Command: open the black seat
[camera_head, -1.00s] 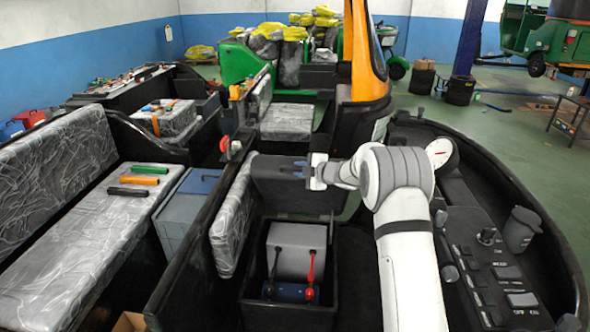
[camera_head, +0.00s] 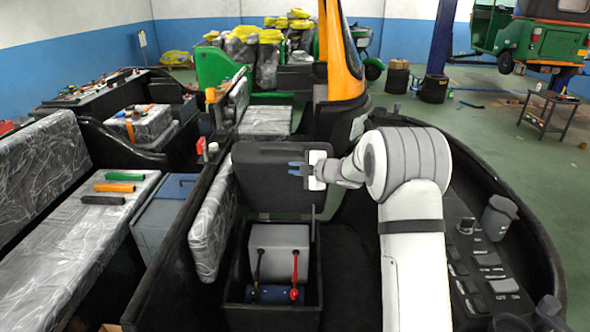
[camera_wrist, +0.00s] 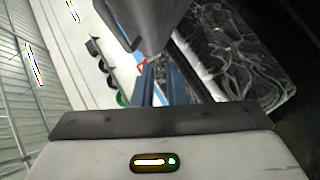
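The black seat (camera_head: 262,178) stands raised, roughly upright, behind the open box (camera_head: 272,315) under it in the head view. My gripper (camera_head: 291,168) is at the right part of the seat. Its blue fingers lie in front of the seat's face and point left. A gap shows between the fingers (camera_wrist: 161,82) in the wrist view, so it looks open. A dark surface, likely the seat, lies just beyond the fingertips there. I cannot tell whether they touch it.
The box holds a grey case (camera_head: 280,250) with a black and a red clamp. A silver-grey backrest (camera_head: 211,225) is left of the box. A dashboard with switches (camera_head: 490,265) curves along the right. An orange pillar (camera_head: 345,60) rises behind the seat.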

